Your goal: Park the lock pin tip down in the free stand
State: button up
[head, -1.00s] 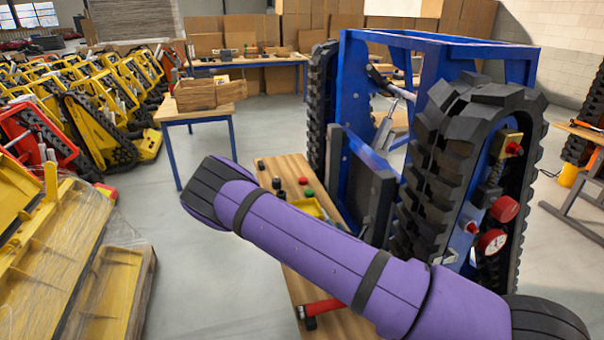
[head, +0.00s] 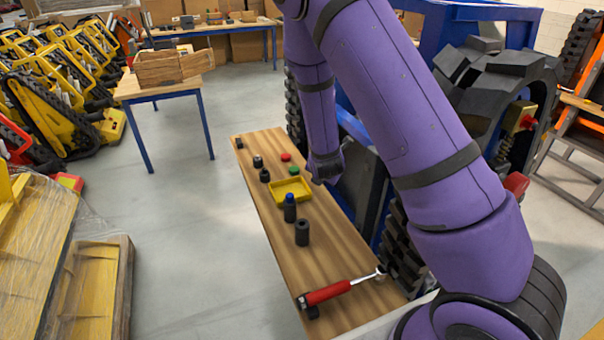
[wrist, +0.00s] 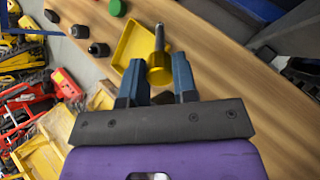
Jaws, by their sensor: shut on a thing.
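The lock pin, with a yellow knob (wrist: 158,69) and a grey shaft (wrist: 160,39), is in my gripper (wrist: 159,72), which is shut on the knob between its two blue fingers in the wrist view. The shaft points away from the wrist, toward the top of that picture. In the head view the end of my arm is beside the bench's yellow tray, but the fingers and pin cannot be made out. A plain black upright cylinder (head: 302,233), apparently the free stand, is on the bench. Behind it is a similar one with a blue top (head: 290,208).
The wooden bench (head: 260,215) carries a yellow tray (head: 291,190), a red cap (head: 285,157), a green cap (head: 294,169), several small black parts and a red-handled tool (head: 327,292). The blue tracked carrier (head: 440,40) stands close on the right.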

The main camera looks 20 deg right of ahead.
jog(key=s+a+r+n+g+y, duration=0.3)
jog(key=s+a+r+n+g, duration=0.2)
jog(key=s+a+r+g, duration=0.3)
jog(key=shift+s+a+r+y, duration=0.3)
jog(key=shift+s+a+r, duration=0.3)
jog(key=shift+a, duration=0.65)
jog(key=shift+s+f, duration=0.1)
jog(key=shift+f, duration=2.85)
notch_tip(320, 180, down, 7)
dwell(2.7)
